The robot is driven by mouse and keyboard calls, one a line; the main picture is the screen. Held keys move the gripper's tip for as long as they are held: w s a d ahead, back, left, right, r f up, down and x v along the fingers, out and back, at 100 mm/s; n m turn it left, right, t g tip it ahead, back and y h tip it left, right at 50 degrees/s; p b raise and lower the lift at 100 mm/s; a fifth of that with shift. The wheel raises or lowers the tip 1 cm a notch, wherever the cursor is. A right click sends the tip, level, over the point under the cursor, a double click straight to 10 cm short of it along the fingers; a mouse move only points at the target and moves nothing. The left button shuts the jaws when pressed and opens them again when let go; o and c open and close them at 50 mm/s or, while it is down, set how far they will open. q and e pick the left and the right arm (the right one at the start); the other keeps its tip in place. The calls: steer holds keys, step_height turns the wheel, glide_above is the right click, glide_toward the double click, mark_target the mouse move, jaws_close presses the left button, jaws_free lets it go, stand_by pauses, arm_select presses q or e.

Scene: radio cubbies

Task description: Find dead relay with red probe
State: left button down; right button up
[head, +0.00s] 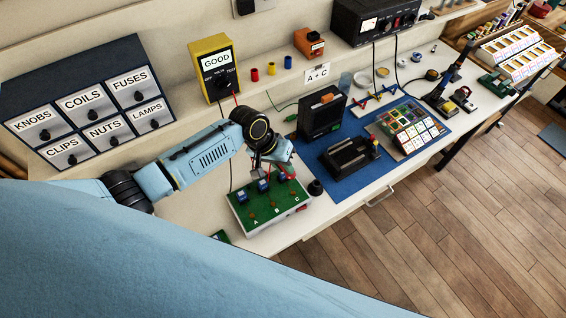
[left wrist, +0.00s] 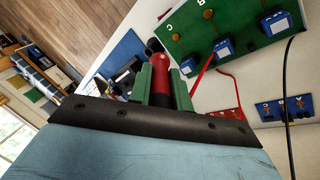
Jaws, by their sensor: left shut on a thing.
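The red probe (left wrist: 160,68) is upright between the green fingers of my left gripper (left wrist: 163,88) in the left wrist view. The gripper is shut on it, and its tip is hard to make out. A red wire runs near it. In the head view my left gripper (head: 277,160) is just above the back edge of the green relay board (head: 275,212), marked A, B and C. Blue relays (head: 241,197) stand along the board's back; the gripper partly hides that side. The yellow tester (head: 213,62) reads GOOD. My right gripper is not in view.
A black knob-like piece (head: 316,187) stands right of the board. A blue mat (head: 345,191) with black devices lies further right. An "A + C" card (head: 317,73) is on the shelf front. Labelled drawers (head: 82,102) stand left. A black cable (left wrist: 287,90) hangs near the board.

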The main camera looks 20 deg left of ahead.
arm_select(q)
step_height(320, 180, down, 7)
steer(key=b, duration=0.4)
steer(key=shift+r, duration=0.15)
stand_by(0.8)
steer(key=shift+f+b, duration=0.45)
steer(key=shift+f, duration=0.25)
stand_by(0.5)
steer(key=shift+f, duration=0.4)
stand_by(0.7)
steer(key=shift+s+f, duration=0.1)
steer(key=shift+s, duration=0.05)
stand_by(1.5)
